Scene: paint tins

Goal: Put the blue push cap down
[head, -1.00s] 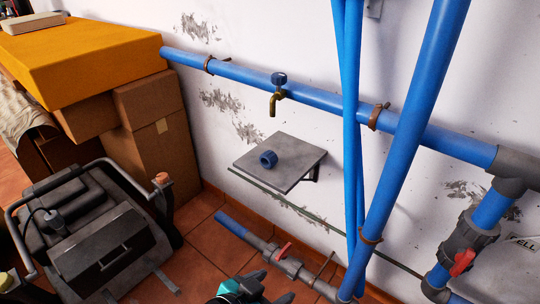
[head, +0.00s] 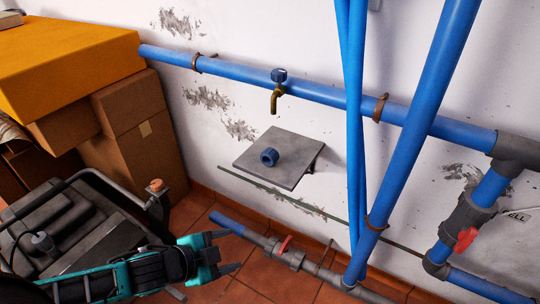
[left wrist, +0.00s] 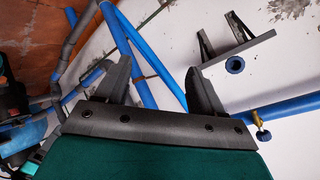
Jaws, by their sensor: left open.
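The blue push cap (head: 269,157) sits on the grey wall shelf (head: 296,144), near its front left part. In the left wrist view the cap (left wrist: 235,65) shows as a blue ring beside the shelf (left wrist: 240,49) and its brackets. My left gripper (head: 232,252) is open and empty, below and to the left of the shelf, apart from the cap. In the left wrist view its two fingers (left wrist: 160,85) stand wide apart with nothing between them. My right gripper is not in view.
A blue pipe with a brass tap (head: 276,98) runs along the wall above the shelf. Blue upright pipes (head: 356,120) stand right of it. Low pipework with a red valve handle (head: 285,243) lies below. Cardboard boxes (head: 147,150) and a grey machine (head: 65,225) stand left.

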